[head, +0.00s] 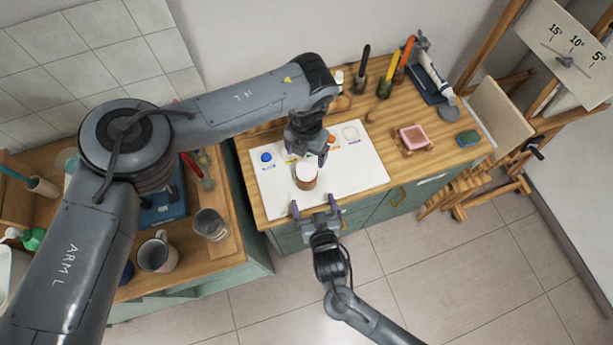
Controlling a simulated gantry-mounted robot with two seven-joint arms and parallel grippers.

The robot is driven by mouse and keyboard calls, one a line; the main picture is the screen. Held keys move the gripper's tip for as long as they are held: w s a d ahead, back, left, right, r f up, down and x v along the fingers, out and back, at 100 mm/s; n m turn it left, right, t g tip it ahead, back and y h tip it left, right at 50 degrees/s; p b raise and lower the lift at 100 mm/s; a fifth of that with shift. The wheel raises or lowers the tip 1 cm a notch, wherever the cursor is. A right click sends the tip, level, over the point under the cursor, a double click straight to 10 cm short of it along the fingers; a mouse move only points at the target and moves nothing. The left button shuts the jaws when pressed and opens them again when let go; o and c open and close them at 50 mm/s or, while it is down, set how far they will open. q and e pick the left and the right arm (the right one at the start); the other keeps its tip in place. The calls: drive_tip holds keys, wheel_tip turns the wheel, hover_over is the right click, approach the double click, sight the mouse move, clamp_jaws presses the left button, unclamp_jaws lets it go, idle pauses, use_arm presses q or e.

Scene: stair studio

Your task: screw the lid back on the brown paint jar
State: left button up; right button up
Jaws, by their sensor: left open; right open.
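The brown paint jar (306,183) stands upright on a white board (362,181) near the front of the wooden worktop. A white lid (307,171) shows on top of it; I cannot tell whether it is screwed down. My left gripper (306,160) is open, pointing down just behind and above the jar, and its arm hides part of the board. My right gripper (316,208) is open and empty at the worktop's front edge, in front of the jar and apart from it.
A blue paint pot (266,157) and a white round item (350,133) are on the board. Upright tools (385,82) stand at the back. A mug (156,254) is on the left counter.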

sight(309, 186)
drive_tip(key=shift+w, duration=0.1)
idle(0.3)
drive_tip(key=x, duration=1)
drive_tip(key=shift+w+a+f, duration=0.1)
drive_tip(key=shift+w+f, duration=0.15)
drive_tip(key=shift+c, duration=0.3)
